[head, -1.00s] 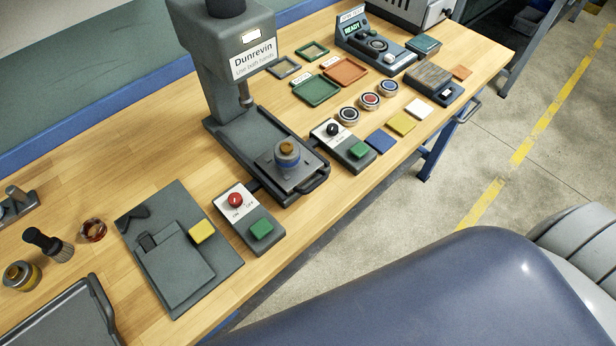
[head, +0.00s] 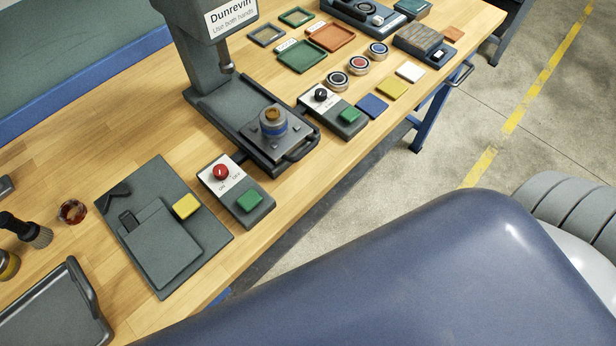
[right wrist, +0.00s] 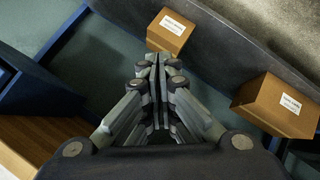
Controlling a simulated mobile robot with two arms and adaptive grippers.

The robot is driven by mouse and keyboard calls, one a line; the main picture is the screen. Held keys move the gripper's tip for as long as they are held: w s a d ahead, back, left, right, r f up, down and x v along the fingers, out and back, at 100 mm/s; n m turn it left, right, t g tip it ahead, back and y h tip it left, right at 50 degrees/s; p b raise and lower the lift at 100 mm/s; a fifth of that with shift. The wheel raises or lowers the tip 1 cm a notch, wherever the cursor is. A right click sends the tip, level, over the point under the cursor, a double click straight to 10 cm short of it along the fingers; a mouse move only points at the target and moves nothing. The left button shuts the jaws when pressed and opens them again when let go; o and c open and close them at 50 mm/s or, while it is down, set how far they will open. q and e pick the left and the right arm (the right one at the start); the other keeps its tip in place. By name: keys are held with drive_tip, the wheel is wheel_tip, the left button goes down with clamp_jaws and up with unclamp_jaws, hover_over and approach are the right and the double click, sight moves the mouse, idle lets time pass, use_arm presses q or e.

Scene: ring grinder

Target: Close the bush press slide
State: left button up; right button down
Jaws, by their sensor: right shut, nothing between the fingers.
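The bush press (head: 207,62) stands on the wooden bench in the head view, with a grey column and a label reading "Dunrevin, Use both hands". Its slide (head: 297,134) is a dark plate at the front of the press base, with a handle (head: 303,146) on its front right edge. A bush part (head: 272,122) with a blue band and brownish top stands upright on the slide, out in front of the ram (head: 227,66). My right gripper (right wrist: 158,62) is shut and empty in the right wrist view, away from the press. My left gripper is not in view.
Two control boxes (head: 236,190) (head: 333,110) flank the slide. A grey fixture plate (head: 163,225) and a tray (head: 55,312) lie left. Trays, round parts and coloured tiles lie right. Cardboard boxes (right wrist: 170,30) (right wrist: 277,104) show below my right wrist.

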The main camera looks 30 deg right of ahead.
drive_tip(key=w+a+r+n+t+y+b, duration=0.1)
drive_tip(key=w+a+r+n+y, duration=0.2)
drive_tip(key=r, duration=0.5)
drive_tip(key=a+r+n+t+y+b, duration=0.1)
drive_tip(key=a+r+n+t+y, duration=0.1)
drive_tip(key=r+n, duration=0.45)
drive_tip(key=w+a+r+n+t+y+b, duration=0.1)
drive_tip(key=w+a+r+n+y, duration=0.15)
drive_tip(key=r, duration=0.65)
drive_tip(key=s+a+r+n+g+y+b, duration=0.2)
drive_tip(key=s+a+r+n+g+y, duration=0.1)
drive_tip(key=a+r+n+y, duration=0.45)
drive_tip(key=shift+m+t+h, duration=0.3)
drive_tip(key=shift+m+h, duration=0.25)
drive_tip(key=shift+h, duration=0.25)
drive_tip(key=shift+w+d+r+b+x, duration=0.15)
drive_tip(key=shift+w+d+r+x, duration=0.15)
drive_tip(key=shift+x, duration=1.85)
drive_tip(key=shift+w+d+r+b+x, duration=0.25)
drive_tip(key=shift+r+x, duration=0.1)
drive_tip(key=shift+x, duration=1.75)
drive_tip(key=shift+w+d+r+b+x, duration=0.15)
drive_tip(key=shift+w+r+x, duration=0.15)
drive_tip(key=shift+x, duration=1.85)
